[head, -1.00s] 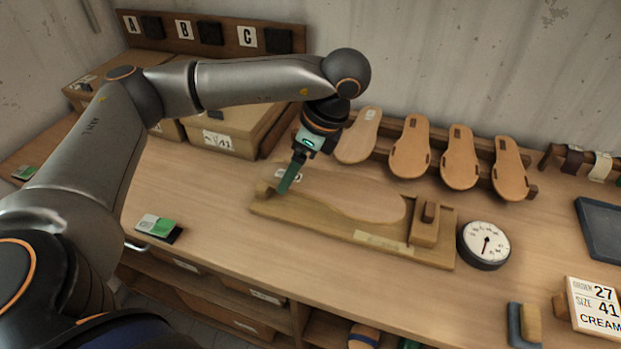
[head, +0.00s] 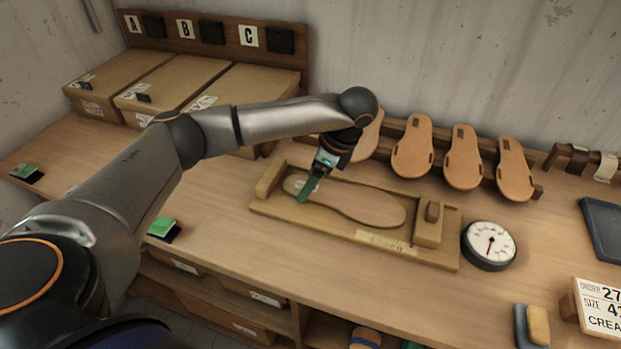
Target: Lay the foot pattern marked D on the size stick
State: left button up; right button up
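A tan foot-shaped pattern (head: 360,203) lies flat along the wooden size stick (head: 335,232), between its end block at the left and the slider block (head: 429,222) at the right. A small white label shows at its left end, too small to read. My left gripper (head: 306,192) is over that left end, its green fingers pointing down at the pattern. I cannot tell whether the fingers are shut on it or only touch it. My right gripper is not in view.
Several tan patterns (head: 462,158) hang on a rack behind, one partly hidden by my arm. A round dial (head: 489,244) stands right of the size stick. Cardboard boxes (head: 185,88) stand back left. An order card (head: 601,308) is front right. The bench front is mostly clear.

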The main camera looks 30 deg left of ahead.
aim_at(331, 192)
pick_arm(q)
jog(key=shift+f, duration=0.25)
jog(key=o, duration=1.1)
jog(key=shift+r, duration=0.1)
jog(key=shift+r, duration=0.1)
jog(key=p+v, duration=0.1)
jog(key=v, duration=1.1)
